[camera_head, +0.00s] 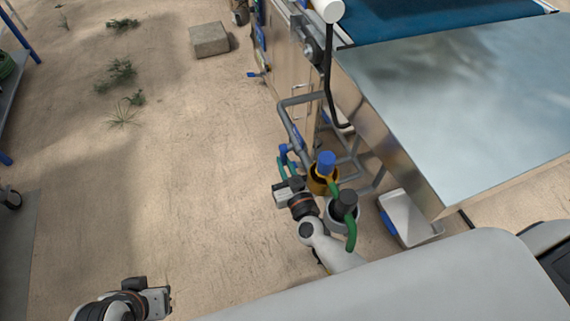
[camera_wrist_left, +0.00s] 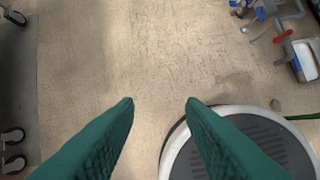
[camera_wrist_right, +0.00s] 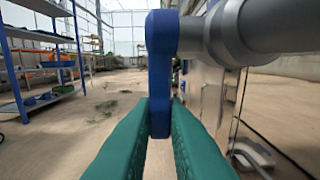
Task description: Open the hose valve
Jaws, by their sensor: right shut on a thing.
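The hose valve shows in the right wrist view as a blue lever (camera_wrist_right: 161,75) on the end of a grey pipe (camera_wrist_right: 275,25). The lever points downward from the pipe. My right gripper (camera_wrist_right: 160,112) is shut on the lower part of this lever, one green finger on each side. In the head view the blue lever (camera_head: 284,153) is small, and my right gripper (camera_head: 284,168) is at it, beside the grey pipe frame. My left gripper (camera_wrist_left: 160,102) is open and empty over bare floor. In the head view it is at the bottom left (camera_head: 167,301).
A steel-topped machine (camera_head: 460,90) fills the right. A white and blue bin (camera_head: 405,215) lies below the machine. Floor to the left is mostly clear.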

